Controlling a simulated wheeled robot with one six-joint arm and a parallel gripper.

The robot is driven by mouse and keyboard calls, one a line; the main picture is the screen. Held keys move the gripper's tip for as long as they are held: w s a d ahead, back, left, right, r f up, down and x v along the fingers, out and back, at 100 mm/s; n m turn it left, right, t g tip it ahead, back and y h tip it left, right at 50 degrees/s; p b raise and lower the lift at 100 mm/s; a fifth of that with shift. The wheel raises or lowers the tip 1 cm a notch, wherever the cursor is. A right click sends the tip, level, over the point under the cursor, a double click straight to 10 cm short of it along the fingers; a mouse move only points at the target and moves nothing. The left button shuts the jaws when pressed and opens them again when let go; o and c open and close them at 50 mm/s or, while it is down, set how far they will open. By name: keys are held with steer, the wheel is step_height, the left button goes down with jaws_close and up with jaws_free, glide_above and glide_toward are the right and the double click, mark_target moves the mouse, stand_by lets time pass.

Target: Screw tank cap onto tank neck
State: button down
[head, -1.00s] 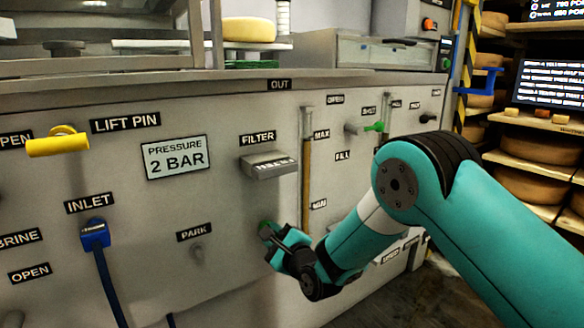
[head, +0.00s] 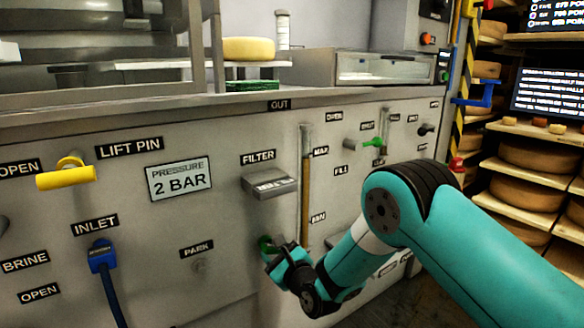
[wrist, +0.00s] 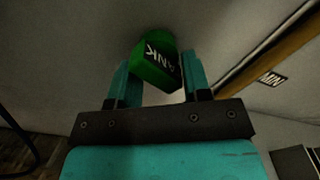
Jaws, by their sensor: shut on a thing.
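The green tank cap (wrist: 158,66) with white lettering, partly reading "ANK", sits between the two teal fingers of my gripper (wrist: 160,80) in the wrist view. My gripper is shut on it. In the head view my gripper (head: 272,256) is at the panel below the filter box, and a bit of the green cap (head: 265,243) shows beside the fingers. The cap is against or very near the grey panel. The tank neck is hidden behind the cap, so I cannot tell how far the cap is on.
The grey panel (head: 140,215) carries a yellow lift-pin handle (head: 66,175), a blue inlet plug (head: 101,256) with hose, a filter box (head: 270,183) just above my gripper, and a vertical gauge tube (head: 305,180) right of it. Shelves of cheese wheels (head: 535,160) stand at right.

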steer(key=shift+a+r, duration=0.35)
steer(key=shift+r, duration=0.15)
steer(key=shift+c, duration=2.4)
jaws_free()
steer(key=shift+s, duration=0.1)
steer(key=shift+d+f, duration=0.1)
steer(key=shift+f, duration=0.05)
steer(key=shift+s+d+f, duration=0.15)
steer(key=shift+s+d, duration=0.2)
steer(key=b+v, duration=1.6)
steer(key=b, duration=0.1)
steer(key=shift+s, duration=0.2)
